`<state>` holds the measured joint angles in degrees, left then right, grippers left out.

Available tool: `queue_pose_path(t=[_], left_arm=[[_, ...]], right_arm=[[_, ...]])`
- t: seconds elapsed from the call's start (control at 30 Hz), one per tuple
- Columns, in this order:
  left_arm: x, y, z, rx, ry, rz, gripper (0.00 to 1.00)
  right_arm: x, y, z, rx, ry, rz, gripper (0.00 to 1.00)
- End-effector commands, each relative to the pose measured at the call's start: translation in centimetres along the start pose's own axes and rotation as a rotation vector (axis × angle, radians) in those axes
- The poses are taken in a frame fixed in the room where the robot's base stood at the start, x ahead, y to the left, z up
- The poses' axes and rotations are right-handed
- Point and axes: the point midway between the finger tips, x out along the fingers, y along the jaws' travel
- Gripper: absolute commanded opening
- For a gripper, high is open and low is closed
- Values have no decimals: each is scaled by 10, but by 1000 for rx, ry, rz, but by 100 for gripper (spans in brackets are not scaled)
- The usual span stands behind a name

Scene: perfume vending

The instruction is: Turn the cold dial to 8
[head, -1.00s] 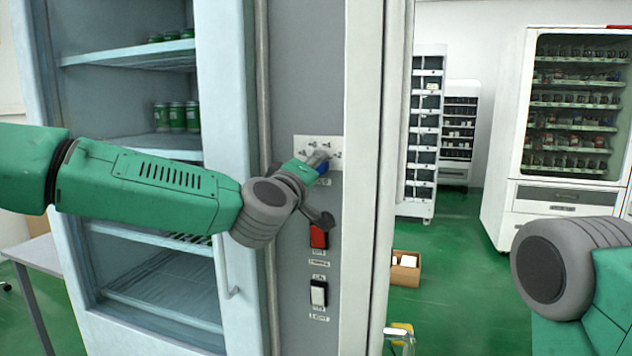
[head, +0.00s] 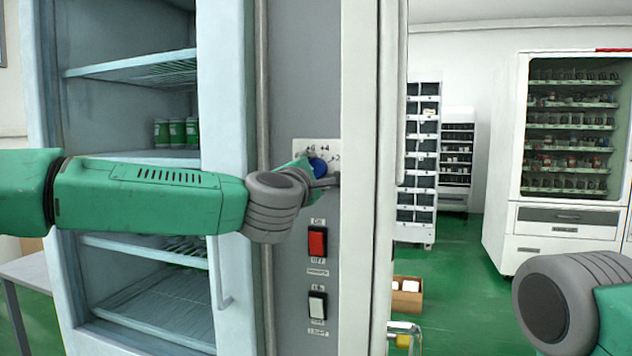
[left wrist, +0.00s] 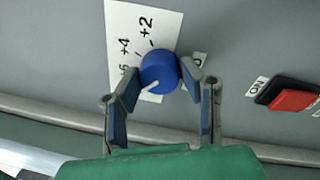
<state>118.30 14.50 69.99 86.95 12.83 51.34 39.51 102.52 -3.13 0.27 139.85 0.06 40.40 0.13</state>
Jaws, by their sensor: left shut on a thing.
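The cold dial is a blue round knob (head: 319,167) on a white scale plate (head: 300,147) on the grey panel right of the fridge door. In the left wrist view the dial (left wrist: 158,70) has a short white pointer line directed toward the lower left, away from the +2 and +4 marks. My left gripper (left wrist: 161,82) is shut on the dial, one finger on each side. In the head view the left gripper (head: 316,177) partly covers the dial and the plate's lower part. My right gripper is out of view.
A red switch (head: 317,242) and a white switch (head: 317,306) sit below the dial. The fridge (head: 230,130) with shelves and green cans stands left. A vending machine (head: 510,190) and a cardboard box (head: 407,298) are farther back right.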

Motion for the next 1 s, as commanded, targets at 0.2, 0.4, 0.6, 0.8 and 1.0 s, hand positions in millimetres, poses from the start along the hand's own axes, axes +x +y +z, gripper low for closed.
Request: queue_pose_path(t=[0.2, 0.4, 0.6, 0.8, 1.0], left_arm=[[0, -10, -3, -121, 17, -15, 5], [0, -11, -3, -181, 24, -16, 5], [0, -11, -2, -202, 26, -17, 5], [1, -12, -2, -204, 26, -18, 5], [1, -12, -1, -202, 26, -18, 51]], right_arm=[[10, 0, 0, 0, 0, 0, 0], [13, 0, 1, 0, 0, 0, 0], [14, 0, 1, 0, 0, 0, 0], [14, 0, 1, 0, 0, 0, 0], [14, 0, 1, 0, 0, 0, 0]])
